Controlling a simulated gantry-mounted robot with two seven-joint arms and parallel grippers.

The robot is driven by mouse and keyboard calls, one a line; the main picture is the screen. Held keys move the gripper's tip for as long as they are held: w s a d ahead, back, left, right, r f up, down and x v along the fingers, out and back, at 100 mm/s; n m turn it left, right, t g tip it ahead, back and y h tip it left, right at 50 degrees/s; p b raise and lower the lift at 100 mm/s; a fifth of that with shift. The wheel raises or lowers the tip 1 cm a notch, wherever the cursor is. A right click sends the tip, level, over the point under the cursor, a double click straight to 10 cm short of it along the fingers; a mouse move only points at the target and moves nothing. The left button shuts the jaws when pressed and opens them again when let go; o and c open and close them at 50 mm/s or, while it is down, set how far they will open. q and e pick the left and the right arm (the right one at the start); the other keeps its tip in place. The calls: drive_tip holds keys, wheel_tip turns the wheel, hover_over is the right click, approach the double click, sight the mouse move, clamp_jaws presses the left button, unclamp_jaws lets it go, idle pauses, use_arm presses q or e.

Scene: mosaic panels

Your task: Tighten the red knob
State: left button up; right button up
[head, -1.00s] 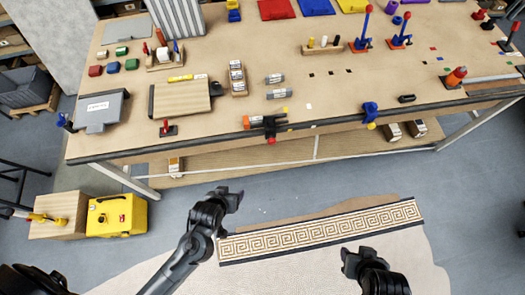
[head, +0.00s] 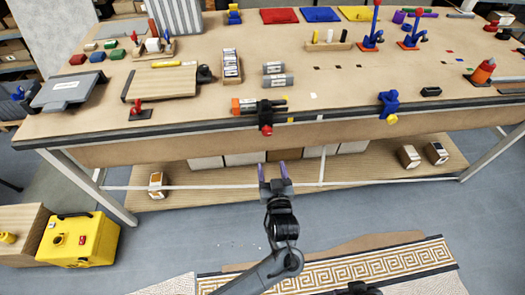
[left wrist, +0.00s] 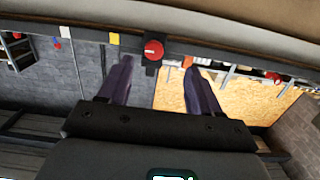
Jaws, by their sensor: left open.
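The red knob (head: 267,130) hangs at the front edge of the workbench, under a black clamp (head: 265,109). It also shows in the left wrist view (left wrist: 153,49), as a red disc between and beyond my fingertips. My left gripper (head: 273,172) is open and empty, with purple fingers pointing toward the bench edge. In the head view it sits below the knob, apart from it. A small part of my right gripper (head: 354,289) shows at the bottom edge; its fingers cannot be made out.
A blue clamp (head: 388,103) with a yellow knob sits farther right on the bench edge. An orange-and-black tool (head: 244,105) lies beside the black clamp. The lower shelf (head: 220,180) holds boxes. A yellow case (head: 78,240) stands on the floor at left.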

sight(268, 133)
use_arm(q)
drive_tip(key=shift+t, duration=0.4)
drive_tip(key=w+b, duration=0.1)
drive_tip(key=w, duration=0.3)
drive_tip(key=w+a+r+b, duration=0.1)
drive_tip(key=w+b, duration=0.1)
drive_tip(key=w, duration=0.2)
drive_tip(key=w+r+b, duration=0.1)
drive_tip(key=w, duration=0.4)
drive_tip(key=shift+a+r, duration=0.1)
drive_tip(key=shift+a, duration=0.15)
use_arm(e)
wheel_tip(268, 133, down, 6)
drive_tip(key=shift+w+r, duration=0.1)
drive_tip(key=shift+r, duration=0.1)
use_arm(q)
drive_tip(key=c, duration=1)
drive_tip(key=shift+c, duration=0.2)
use_arm(e)
drive_tip(key=shift+a, duration=0.1)
